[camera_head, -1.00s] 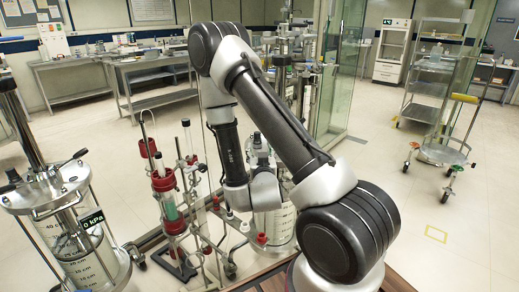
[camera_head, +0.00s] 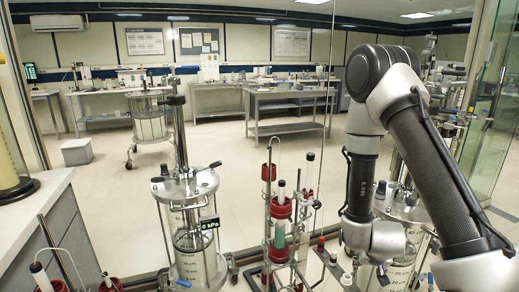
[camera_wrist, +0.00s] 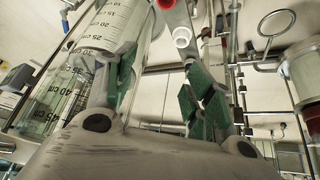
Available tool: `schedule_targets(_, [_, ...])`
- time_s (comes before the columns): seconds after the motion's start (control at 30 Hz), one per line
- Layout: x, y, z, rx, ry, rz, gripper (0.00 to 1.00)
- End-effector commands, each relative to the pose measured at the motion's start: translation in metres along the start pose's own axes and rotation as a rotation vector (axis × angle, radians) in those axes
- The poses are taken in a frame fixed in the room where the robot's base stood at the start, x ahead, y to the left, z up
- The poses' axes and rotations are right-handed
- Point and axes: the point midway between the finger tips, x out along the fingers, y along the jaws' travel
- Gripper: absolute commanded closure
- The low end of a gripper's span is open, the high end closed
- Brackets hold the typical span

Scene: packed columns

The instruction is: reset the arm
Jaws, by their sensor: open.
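My arm comes in from the right edge of the head view and bends down toward the packed columns. Its wrist end hangs close in front of a clear column with a printed scale (camera_head: 405,212). The gripper cannot be made out clearly in the head view. In the wrist view my gripper (camera_wrist: 160,85) has its two fingers with green pads spread apart. Nothing shows held between them.
A column with a "0 kPa" display (camera_head: 209,224) stands left of a red-clamped column (camera_head: 280,212). A grey counter (camera_head: 45,200) is at the left. Glass panels stand on both sides. A metal table (camera_head: 290,105) is at the back, with open floor before it.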

Motion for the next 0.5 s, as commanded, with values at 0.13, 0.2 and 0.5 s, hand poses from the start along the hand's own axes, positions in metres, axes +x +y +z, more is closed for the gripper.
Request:
schedule_targets(0.13, [-0.049,-0.018,0.019,-0.067,-0.269,-0.087,0.46])
schedule_targets(0.2, [-0.083,-0.020,0.022,-0.112,-0.376,-0.120,0.46])
schedule_targets(0.5, [-0.236,0.017,0.013,-0.293,-0.596,-0.164,0.46])
